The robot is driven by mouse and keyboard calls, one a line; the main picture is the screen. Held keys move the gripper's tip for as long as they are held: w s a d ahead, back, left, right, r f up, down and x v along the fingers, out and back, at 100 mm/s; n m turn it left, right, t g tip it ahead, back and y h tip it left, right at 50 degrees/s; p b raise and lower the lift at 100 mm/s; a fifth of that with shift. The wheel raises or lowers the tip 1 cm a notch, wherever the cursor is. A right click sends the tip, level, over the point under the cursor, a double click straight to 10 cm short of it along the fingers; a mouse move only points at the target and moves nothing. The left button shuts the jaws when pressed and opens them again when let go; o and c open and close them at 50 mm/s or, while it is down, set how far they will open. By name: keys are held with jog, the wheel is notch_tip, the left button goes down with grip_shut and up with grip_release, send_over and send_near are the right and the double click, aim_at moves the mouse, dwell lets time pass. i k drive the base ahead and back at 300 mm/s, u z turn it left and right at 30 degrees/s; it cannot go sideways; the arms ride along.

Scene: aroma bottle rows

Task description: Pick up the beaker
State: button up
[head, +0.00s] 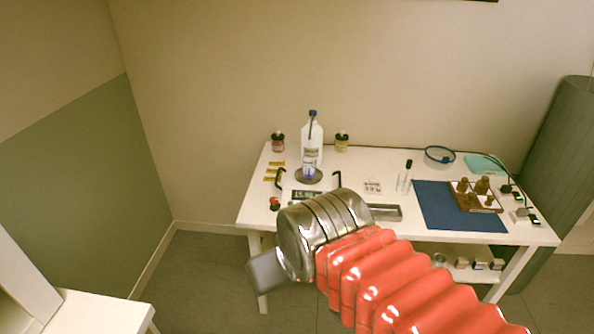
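A small clear glass vessel (403,185) stands on the white table, left of the blue mat. A black-topped stick or dropper shows at it. It may be the beaker, but it is too small to tell. My arm reaches in from the lower right, with red ribbed bellows and a metal end. A grey part of my gripper (266,272) points to the lower left, in front of the table's front left edge and well apart from the glass vessel. Its fingertips cannot be made out, nor whether it holds anything.
A blue mat (440,212) and wooden block with brown bottles (476,203) lie right. My arm hides the table's front middle.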

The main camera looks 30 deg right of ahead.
aim_at(309, 167)
jog(key=z, duration=0.05)
jog(key=i, duration=1)
jog(key=u, duration=0.05)
